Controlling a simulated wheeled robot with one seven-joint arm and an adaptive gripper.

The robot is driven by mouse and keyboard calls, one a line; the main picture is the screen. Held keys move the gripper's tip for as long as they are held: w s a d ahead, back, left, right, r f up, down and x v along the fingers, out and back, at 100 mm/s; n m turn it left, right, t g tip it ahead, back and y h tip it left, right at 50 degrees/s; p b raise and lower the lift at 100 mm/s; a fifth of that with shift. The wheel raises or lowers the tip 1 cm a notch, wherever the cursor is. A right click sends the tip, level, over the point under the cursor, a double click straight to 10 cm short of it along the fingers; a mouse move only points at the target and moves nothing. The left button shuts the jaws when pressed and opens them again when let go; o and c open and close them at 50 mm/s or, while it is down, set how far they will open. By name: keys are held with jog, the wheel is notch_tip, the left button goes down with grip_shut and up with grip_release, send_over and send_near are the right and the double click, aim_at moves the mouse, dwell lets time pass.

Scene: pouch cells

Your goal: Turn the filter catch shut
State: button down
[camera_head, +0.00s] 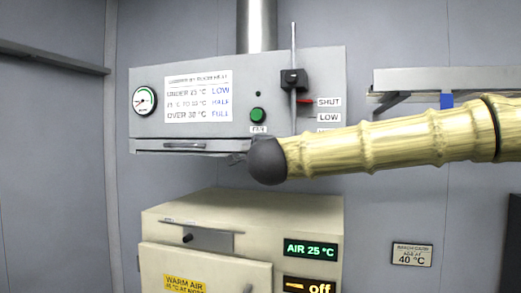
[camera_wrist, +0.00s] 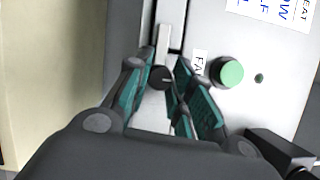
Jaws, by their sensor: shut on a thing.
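The filter catch (camera_wrist: 160,78) shows in the wrist view as a small dark round piece on the pale hood front, beside the filter slot's light bar (camera_wrist: 172,25). My gripper (camera_wrist: 166,68) has its teal-padded fingers on either side of the catch and is shut on it. The fingers partly cover the catch, so I cannot tell its exact angle. In the head view, the filter drawer front (camera_head: 150,145) lies along the hood's lower edge. My arm's dark rounded end hides the gripper and most of the catch there.
The hood (camera_head: 240,90) carries a green fan button (camera_head: 258,115), close to my fingers in the wrist view (camera_wrist: 227,72). A black damper clamp (camera_head: 294,79) on a rod has a red pointer near SHUT. A cream oven (camera_head: 210,205) stands below. A wall shelf (camera_head: 445,78) is at right.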

jog(key=c, duration=1.5)
grip_release()
jog(key=s, duration=0.8)
jog(key=s+d, duration=0.1)
jog(key=s, duration=0.3)
jog(key=shift+f, duration=0.35)
jog(key=shift+w+f, duration=0.1)
